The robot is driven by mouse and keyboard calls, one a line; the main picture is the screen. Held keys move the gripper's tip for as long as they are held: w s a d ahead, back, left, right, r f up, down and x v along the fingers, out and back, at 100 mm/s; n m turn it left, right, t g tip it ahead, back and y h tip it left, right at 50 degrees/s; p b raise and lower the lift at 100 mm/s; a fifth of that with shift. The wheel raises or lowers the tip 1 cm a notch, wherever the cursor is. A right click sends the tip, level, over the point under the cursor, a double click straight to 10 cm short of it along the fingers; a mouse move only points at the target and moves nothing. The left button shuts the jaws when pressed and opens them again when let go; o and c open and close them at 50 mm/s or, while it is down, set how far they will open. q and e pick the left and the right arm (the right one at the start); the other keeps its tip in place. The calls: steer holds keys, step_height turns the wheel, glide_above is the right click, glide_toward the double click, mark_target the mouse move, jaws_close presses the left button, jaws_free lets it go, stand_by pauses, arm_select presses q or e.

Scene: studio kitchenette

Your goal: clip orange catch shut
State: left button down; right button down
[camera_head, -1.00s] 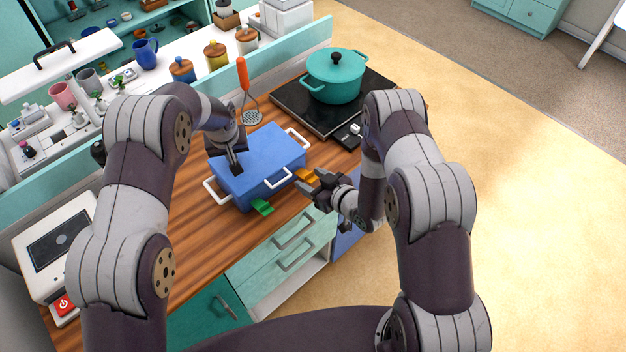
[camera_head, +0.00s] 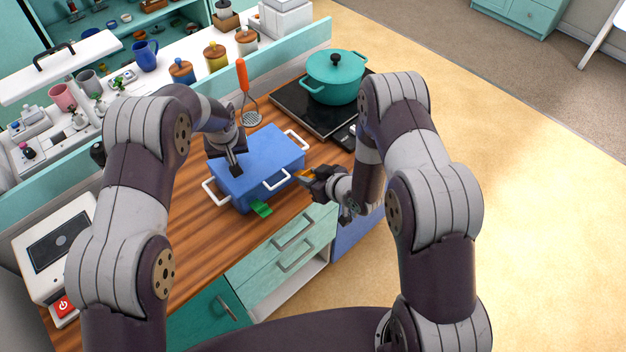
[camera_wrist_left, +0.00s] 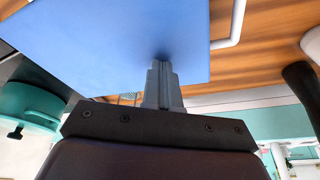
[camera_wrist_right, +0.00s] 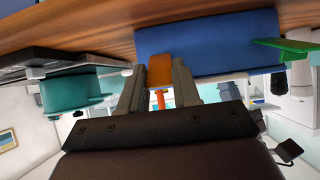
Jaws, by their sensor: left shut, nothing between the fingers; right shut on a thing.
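A blue box (camera_head: 262,158) with white handles stands on the wooden counter. Its orange catch (camera_head: 304,175) sticks out from the front side near the right end; it also shows in the right wrist view (camera_wrist_right: 160,70). A green catch (camera_head: 261,209) sticks out further left on the same side. My right gripper (camera_head: 310,177) is shut on the orange catch, its fingers on either side of it in the right wrist view. My left gripper (camera_head: 236,170) is shut and empty, its fingertips against the top of the box lid, as the left wrist view (camera_wrist_left: 162,66) also shows.
A teal pot (camera_head: 335,77) sits on the black hob (camera_head: 300,108) behind the box. A masher with an orange handle (camera_head: 242,76) stands near the back panel. A device with a red button (camera_head: 63,305) is at the counter's left end.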

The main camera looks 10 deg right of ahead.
mark_target(299, 173)
steer(key=shift+w+a+r+g+h, duration=0.15)
steer(key=shift+a+r+g+h, duration=0.1)
steer(key=shift+g, duration=0.3)
steer(key=shift+w+a+r+g+h, duration=0.15)
steer(key=shift+r+g+h, duration=0.1)
steer(key=shift+g, duration=0.3)
steer(key=shift+w+a+r+g+h, duration=0.15)
steer(key=shift+a+g+h, duration=0.1)
steer(key=shift+g, duration=0.3)
steer(key=shift+w+a+r+g+h, duration=0.15)
steer(key=shift+g+h, duration=0.1)
steer(key=shift+g, duration=0.3)
steer(key=shift+w+d+r+g+h, duration=0.1)
steer(key=shift+w+g+h, duration=0.05)
steer(key=shift+g+h, duration=0.15)
steer(key=c, duration=0.8)
jaws_free()
steer(key=shift+d, duration=0.1)
steer(key=shift+w+r, duration=0.1)
steer(key=shift+w, duration=0.05)
